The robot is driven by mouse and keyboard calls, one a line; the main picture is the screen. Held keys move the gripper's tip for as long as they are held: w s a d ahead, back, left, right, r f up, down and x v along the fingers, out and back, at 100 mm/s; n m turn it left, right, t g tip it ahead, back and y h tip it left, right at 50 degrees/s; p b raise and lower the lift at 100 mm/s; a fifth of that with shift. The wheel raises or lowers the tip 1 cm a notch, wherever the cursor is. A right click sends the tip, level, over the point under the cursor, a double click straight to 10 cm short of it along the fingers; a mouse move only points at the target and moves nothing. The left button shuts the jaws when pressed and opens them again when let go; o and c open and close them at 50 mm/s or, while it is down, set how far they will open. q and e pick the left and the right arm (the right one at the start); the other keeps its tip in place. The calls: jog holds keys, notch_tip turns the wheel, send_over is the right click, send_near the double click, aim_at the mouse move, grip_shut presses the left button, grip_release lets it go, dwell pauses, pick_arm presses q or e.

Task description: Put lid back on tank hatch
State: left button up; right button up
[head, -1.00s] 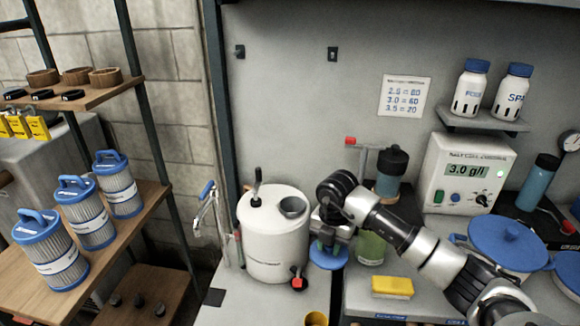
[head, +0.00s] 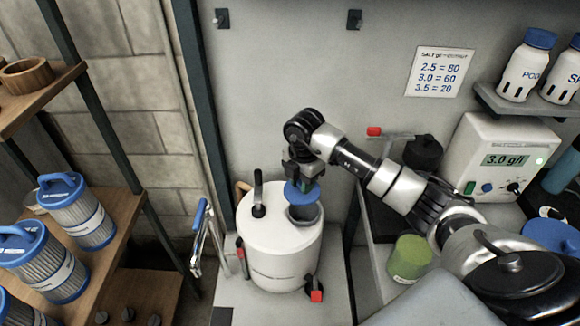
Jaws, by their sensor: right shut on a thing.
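The white round tank (head: 278,255) stands on the light bench in the head view. Its open hatch (head: 305,214) is a grey round collar on the right side of the tank top. My right gripper (head: 302,180) points down above the hatch and is shut on the blue lid (head: 300,195). The lid is a round disc and hangs just over the collar, covering part of the opening from this view. A small gap seems to show between lid and collar; I cannot tell whether they touch. My left gripper is not in view.
A black handle (head: 258,195) stands up on the tank top, left of the hatch. A red-knobbed valve (head: 316,295) sticks out low at the tank's front. A green container (head: 409,258) and the salt meter (head: 503,158) stand to the right. Shelves with blue-capped filters (head: 77,212) are at left.

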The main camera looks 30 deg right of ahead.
aim_at(304, 199)
jog(key=shift+s, duration=0.75)
jog(key=shift+s+f+b, duration=0.15)
jog(key=shift+s+b, duration=0.1)
jog(key=shift+b, duration=0.25)
jog(key=f+b, duration=0.1)
jog(key=f, duration=0.1)
jog(key=w+f+b, duration=0.1)
jog(key=shift+f+b, duration=0.3)
jog(key=shift+f, duration=0.05)
jog(key=shift+s+f+b, duration=0.25)
jog(key=shift+f+b, duration=0.25)
jog(key=shift+f, duration=0.25)
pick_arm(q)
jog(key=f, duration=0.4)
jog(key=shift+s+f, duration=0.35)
pick_arm(e)
jog(key=shift+w+f, duration=0.1)
jog(key=shift+f, duration=0.05)
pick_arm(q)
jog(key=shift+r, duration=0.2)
pick_arm(e)
jog(key=shift+f, duration=0.1)
